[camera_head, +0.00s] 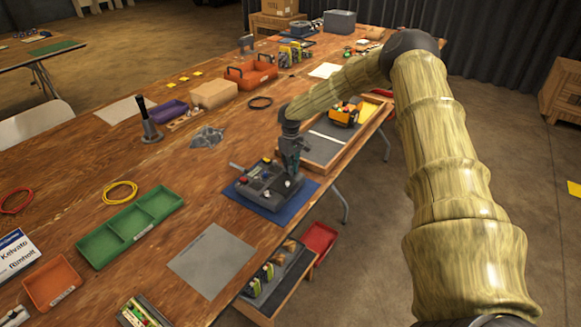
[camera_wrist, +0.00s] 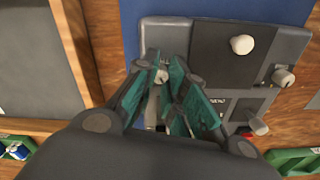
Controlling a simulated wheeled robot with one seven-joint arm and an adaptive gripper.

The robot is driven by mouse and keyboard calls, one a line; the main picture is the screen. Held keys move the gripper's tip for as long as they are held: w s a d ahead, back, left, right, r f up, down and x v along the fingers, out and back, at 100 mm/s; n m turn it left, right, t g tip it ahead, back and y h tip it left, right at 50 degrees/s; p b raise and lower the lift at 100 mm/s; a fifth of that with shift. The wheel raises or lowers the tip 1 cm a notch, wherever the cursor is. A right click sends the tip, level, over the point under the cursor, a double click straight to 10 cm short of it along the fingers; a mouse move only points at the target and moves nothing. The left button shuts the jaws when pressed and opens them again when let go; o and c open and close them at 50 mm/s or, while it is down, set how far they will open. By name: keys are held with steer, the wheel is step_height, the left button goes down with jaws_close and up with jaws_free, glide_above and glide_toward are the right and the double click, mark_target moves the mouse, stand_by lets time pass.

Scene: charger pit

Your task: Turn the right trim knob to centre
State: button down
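The grey control box (camera_head: 262,190) sits on a blue mat (camera_head: 305,190) near the table's right edge. My gripper (camera_head: 288,172) points down over the box's right side in the head view and hides part of it. In the wrist view the gripper's teal fingers (camera_wrist: 165,68) stand on either side of a small pale knob (camera_wrist: 162,76), which appears to be the right trim knob. I cannot tell whether the fingers touch it, and its pointer is not readable. A second knob (camera_wrist: 283,77) stands apart on the other side of the box.
A white ball-topped stick (camera_wrist: 242,44) rises from a dark plate between the knobs. A red part (camera_wrist: 243,132) shows by the box's edge. A wooden-framed tray (camera_head: 325,150) lies just beyond the box.

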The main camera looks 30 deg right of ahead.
steer(key=shift+m, duration=2.9)
steer(key=c, duration=1.7)
jaws_free()
step_height(320, 180, up, 12)
